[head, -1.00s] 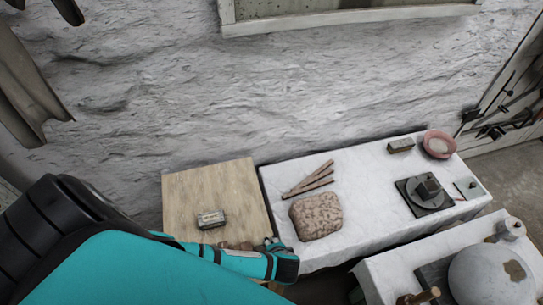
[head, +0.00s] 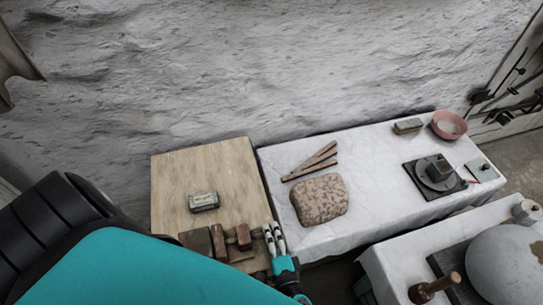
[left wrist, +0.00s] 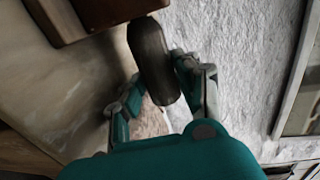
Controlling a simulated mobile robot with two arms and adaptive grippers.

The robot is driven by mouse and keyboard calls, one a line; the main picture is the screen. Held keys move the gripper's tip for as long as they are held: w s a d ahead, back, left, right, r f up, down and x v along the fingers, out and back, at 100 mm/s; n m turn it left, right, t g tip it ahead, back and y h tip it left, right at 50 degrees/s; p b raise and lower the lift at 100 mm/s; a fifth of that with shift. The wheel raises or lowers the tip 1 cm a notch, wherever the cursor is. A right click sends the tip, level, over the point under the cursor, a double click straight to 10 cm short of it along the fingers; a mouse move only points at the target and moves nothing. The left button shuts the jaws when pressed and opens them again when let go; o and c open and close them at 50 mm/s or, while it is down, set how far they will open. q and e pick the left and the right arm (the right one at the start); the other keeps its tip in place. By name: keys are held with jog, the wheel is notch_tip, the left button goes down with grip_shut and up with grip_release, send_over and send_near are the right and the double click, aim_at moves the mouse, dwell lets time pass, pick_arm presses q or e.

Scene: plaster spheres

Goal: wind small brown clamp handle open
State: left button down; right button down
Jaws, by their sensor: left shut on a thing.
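In the head view, the brown wooden clamp parts (head: 220,243) sit at the front edge of the wooden board, partly hidden by my teal arm. My left gripper (head: 273,238) is at the board's front right corner, just right of these parts, with its fingers pointing up in the picture. In the left wrist view, a small dark brown rounded handle (left wrist: 152,62) lies between the fingers of my left gripper (left wrist: 155,88), which is shut on it. A reddish-brown wooden block (left wrist: 95,15) is beyond it. My right gripper is not in view.
The wooden board (head: 215,165) carries a small grey block (head: 203,201). On the white table (head: 375,160) are a speckled lump (head: 320,198), wooden sticks (head: 312,163), a pink bowl (head: 448,125) and a turntable (head: 435,176). A plaster sphere (head: 500,265) and wooden mallet (head: 435,288) are at lower right.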

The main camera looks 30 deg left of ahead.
pick_arm(q)
jog(key=shift+f+t+y+b, duration=0.2)
jog(key=shift+t+y+b, duration=0.35)
jog(key=shift+b, duration=0.35)
jog(key=c, duration=0.9)
grip_release()
jog(key=shift+s+r, duration=0.1)
